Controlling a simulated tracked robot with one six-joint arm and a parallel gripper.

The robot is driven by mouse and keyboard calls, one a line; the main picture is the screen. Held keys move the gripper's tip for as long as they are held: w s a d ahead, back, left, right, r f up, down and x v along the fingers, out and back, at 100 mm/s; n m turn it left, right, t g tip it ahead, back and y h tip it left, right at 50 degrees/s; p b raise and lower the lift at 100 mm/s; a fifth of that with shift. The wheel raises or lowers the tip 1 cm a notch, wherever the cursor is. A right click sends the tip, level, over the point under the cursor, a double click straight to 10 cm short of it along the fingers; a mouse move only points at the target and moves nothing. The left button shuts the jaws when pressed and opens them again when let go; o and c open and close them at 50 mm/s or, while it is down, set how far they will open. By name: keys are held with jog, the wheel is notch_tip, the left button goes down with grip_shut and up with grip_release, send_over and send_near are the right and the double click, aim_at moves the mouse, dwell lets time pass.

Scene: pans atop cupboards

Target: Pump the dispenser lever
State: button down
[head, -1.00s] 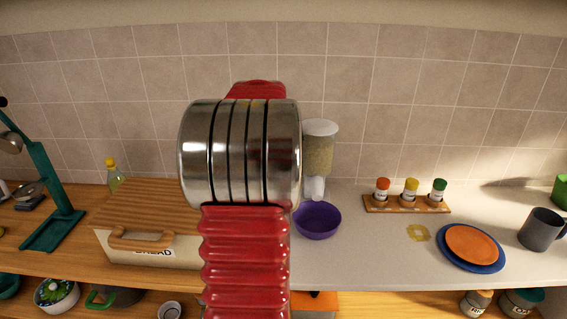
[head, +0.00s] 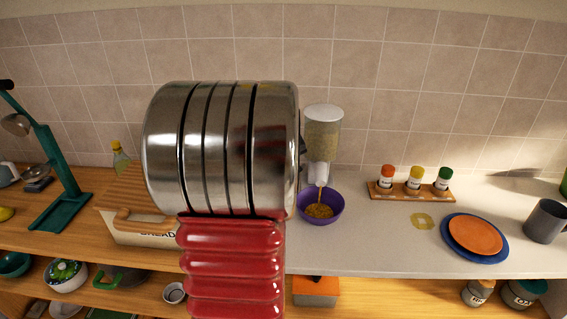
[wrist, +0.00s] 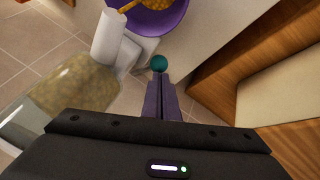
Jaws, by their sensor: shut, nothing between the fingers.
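The dispenser (head: 323,135) stands on the counter against the tiles, with a clear hopper of golden grain and a white spout. It also shows tilted in the wrist view (wrist: 65,95). A stream of grain falls from the spout into the purple bowl (head: 324,222), where grain lies at the bottom. The teal knob of the lever (wrist: 159,64) is in the wrist view, right at the tips of my gripper (wrist: 160,80). My gripper is shut and empty, seemingly touching the knob. In the head view my arm hides gripper and lever.
A bread box (head: 150,238) stands left of my arm. Right of the bowl are a spice rack (head: 408,191) with three jars, an orange plate (head: 474,235) on a blue one and a grey mug (head: 545,222). The counter front between bowl and plates is clear.

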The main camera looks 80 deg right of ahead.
jog(key=shift+s+a+f, duration=0.1)
jog(key=shift+a+f, duration=0.2)
jog(key=shift+f, duration=0.4)
jog(key=shift+s+a+f, duration=0.1)
jog(key=shift+a+f, duration=0.25)
jog(key=shift+f, duration=0.3)
jog(key=shift+a+f, duration=0.3)
jog(key=shift+f, duration=0.4)
notch_tip(320, 180, up, 4)
jog(key=w+r, duration=0.1)
jog(key=w, duration=0.1)
jog(key=a+r, duration=0.3)
jog(key=a, duration=0.5)
jog(key=shift+a+r, duration=0.2)
jog(key=shift+a, duration=0.05)
